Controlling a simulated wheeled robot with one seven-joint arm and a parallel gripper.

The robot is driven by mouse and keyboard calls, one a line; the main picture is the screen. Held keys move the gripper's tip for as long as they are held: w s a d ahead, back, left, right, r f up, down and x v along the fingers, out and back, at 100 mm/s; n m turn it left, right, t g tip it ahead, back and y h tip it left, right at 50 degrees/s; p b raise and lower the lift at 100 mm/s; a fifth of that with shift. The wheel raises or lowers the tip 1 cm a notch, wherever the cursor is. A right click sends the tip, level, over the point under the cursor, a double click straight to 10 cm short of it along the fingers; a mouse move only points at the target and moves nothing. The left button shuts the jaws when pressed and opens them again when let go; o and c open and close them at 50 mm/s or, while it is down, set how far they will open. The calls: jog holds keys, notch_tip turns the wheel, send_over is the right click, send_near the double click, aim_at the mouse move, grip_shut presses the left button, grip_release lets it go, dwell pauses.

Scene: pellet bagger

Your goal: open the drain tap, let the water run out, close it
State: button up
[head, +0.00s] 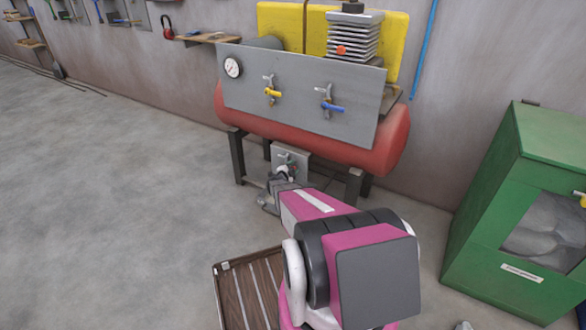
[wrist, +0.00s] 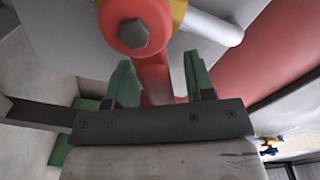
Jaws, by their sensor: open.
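The drain tap's red handle (wrist: 136,28) shows close up in the wrist view, with a hex bolt at its hub. Its red lever runs down between the two green fingertips of my gripper (wrist: 160,80). The fingers are open, one on each side of the lever, with gaps visible. In the head view my gripper (head: 281,178) is low under the red tank (head: 315,145), in front of a small grey plate (head: 301,160). There my arm and gripper largely hide the tap. No running water can be made out.
Above, a grey panel (head: 300,85) carries a gauge (head: 232,67), a yellow-handled tap (head: 272,91) and a blue-handled tap (head: 332,107). Dark tank legs (head: 237,158) stand beside my gripper. A green cabinet (head: 520,200) is at right, a slatted wooden pallet (head: 248,290) in front. Floor at left is clear.

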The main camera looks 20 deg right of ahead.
jog(key=v, duration=1)
jog(key=shift+s+a, duration=0.2)
